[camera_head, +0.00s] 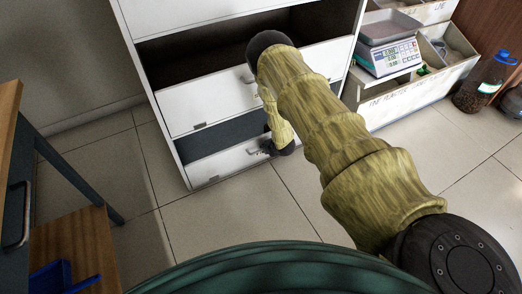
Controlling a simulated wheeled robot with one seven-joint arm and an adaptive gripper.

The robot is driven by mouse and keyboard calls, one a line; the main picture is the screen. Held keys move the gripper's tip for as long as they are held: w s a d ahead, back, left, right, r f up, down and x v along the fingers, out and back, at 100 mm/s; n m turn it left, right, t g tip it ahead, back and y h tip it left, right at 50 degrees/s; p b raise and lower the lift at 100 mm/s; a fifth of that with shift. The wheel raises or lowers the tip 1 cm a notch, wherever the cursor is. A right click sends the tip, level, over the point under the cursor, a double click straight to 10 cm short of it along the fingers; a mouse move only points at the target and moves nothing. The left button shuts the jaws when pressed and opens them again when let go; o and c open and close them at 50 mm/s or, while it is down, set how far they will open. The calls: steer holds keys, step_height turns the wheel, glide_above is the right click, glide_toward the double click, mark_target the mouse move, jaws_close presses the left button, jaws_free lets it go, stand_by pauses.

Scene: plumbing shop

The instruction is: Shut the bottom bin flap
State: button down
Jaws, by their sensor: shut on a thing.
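The bottom bin flap (222,166) is a low white panel at the foot of the white cabinet, with a dark grey band showing above it. It stands at least partly open, but how far is hard to judge. My gripper (268,148) is low at the right part of this flap, at its handle, and looks shut on it. The gripper is small and dark here, and the fingers are hard to make out. My arm in its yellow-green sleeve covers the right side of the cabinet front.
A white flap above (205,97) has a dark opening over it. A scale (390,45) stands on white bins at the right. A wooden-topped table (10,100) is at the left. The tiled floor before the cabinet is clear.

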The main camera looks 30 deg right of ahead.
steer(key=shift+w+r, duration=0.1)
steer(key=shift+w, duration=0.15)
stand_by(0.3)
steer(key=c, duration=1.8)
jaws_free()
steer(key=shift+a, duration=0.1)
steer(key=v, duration=1.2)
